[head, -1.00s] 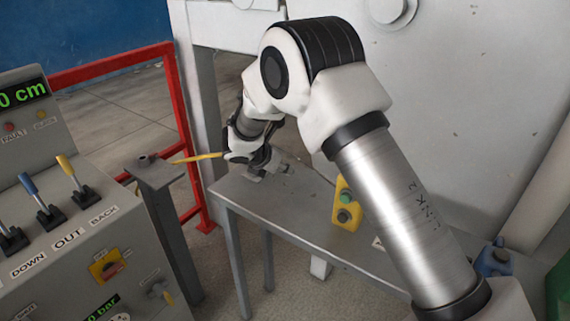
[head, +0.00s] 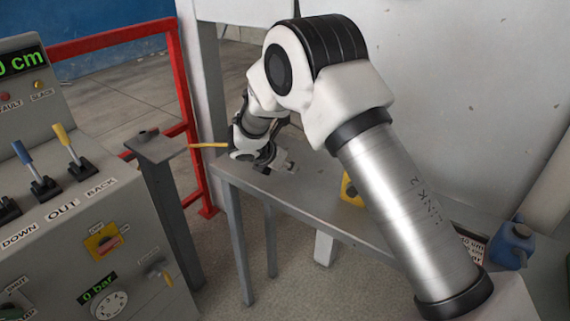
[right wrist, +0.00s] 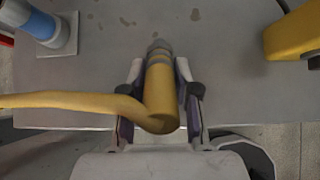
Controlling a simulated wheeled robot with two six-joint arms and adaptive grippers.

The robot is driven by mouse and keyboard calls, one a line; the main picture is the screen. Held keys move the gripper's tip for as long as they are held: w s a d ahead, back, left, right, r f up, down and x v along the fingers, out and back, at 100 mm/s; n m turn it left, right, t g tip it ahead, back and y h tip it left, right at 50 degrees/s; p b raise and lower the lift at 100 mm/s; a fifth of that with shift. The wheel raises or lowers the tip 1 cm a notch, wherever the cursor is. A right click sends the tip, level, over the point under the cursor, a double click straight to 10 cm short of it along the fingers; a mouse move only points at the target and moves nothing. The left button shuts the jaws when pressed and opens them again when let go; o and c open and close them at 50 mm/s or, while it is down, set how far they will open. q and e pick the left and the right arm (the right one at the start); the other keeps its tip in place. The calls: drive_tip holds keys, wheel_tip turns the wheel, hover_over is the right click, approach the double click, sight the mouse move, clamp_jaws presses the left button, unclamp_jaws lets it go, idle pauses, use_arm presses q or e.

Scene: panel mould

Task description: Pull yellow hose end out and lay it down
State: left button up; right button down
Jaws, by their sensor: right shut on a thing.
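My right gripper (right wrist: 160,95) is shut on the yellow hose end (right wrist: 160,90), a yellow cylinder with a grey metal tip. In the right wrist view the tip points up, and the yellow hose (right wrist: 70,101) bends off to the left. In the head view the right gripper (head: 264,158) is over the left end of a grey bench, and a short yellow length of hose (head: 208,145) sticks out to its left. The hose end itself is hidden there by the gripper. I cannot tell whether the tip touches the bench. My left gripper is out of view.
The grey bench (head: 300,212) carries a yellow button box (head: 349,190), partly behind my arm, and a blue bottle-like thing (head: 511,243). A grey post (head: 156,147) stands left of it. A lever console (head: 70,240) and red rail (head: 110,64) lie further left.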

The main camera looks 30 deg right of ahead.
drive_tip(key=c, duration=0.8)
unclamp_jaws()
drive_tip(key=shift+o, duration=0.2)
